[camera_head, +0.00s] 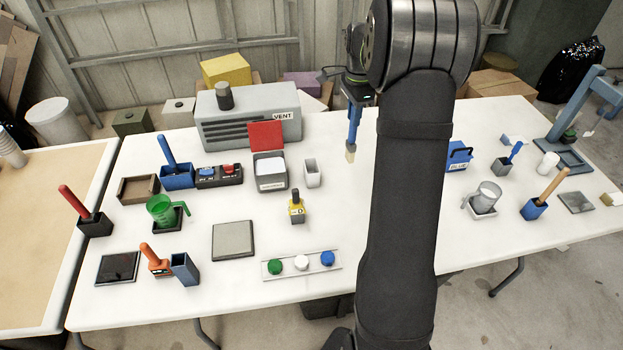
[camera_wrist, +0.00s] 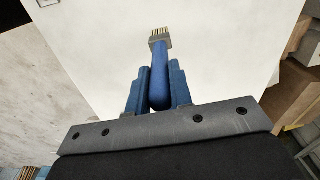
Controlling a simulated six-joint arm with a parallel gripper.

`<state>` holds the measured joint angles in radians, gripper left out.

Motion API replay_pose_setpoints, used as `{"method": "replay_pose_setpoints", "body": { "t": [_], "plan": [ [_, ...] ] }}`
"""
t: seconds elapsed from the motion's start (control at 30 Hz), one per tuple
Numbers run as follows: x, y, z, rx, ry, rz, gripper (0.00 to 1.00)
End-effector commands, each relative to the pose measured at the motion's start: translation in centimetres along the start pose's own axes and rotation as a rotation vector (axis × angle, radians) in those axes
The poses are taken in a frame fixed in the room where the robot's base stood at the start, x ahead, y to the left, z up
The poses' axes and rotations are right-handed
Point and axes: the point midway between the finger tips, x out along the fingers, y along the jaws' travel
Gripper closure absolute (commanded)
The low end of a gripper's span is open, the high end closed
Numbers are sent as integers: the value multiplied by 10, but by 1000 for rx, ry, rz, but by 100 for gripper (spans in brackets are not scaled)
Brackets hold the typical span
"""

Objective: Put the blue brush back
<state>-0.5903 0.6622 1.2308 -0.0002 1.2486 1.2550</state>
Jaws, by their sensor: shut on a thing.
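My gripper (camera_head: 355,97) is over the back middle of the white table (camera_head: 335,215). It is shut on a blue brush (camera_head: 352,128), which hangs with its pale bristles down; I cannot tell whether they touch the table. In the wrist view the blue handle (camera_wrist: 159,80) sits between the blue fingers of the gripper (camera_wrist: 157,72), with bristles pointing away. A blue caddy with a label (camera_head: 458,158) stands right of my arm. Another blue handle stands in a blue box (camera_head: 177,178) at left, and a small one in a dark holder (camera_head: 501,167) at right.
A grey vent box (camera_head: 247,128) and a bin with a raised red lid (camera_head: 270,172) stand left of my gripper. A blue holder with a wooden handle (camera_head: 535,208) is at right. My arm hides the table's middle.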

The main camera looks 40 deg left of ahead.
Motion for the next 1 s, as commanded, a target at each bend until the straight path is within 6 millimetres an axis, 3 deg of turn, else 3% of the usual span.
{"method": "replay_pose_setpoints", "body": {
  "t": [0.03, 0.1, 0.2, 0.33, 0.47, 0.7, 1.0],
  "plan": [
    [-3, -10, 23, 11, 0, -2, 100],
    [-6, -19, 48, 41, 0, 0, 100],
    [-10, -28, 77, 76, 0, -1, 100],
    [-13, -34, 100, 106, 0, -1, 100],
    [-4, -36, 110, 120, 0, 2, 100],
    [39, -36, 110, 122, 0, 3, 100],
    [68, -36, 110, 121, 0, 4, 100]
  ]
}}
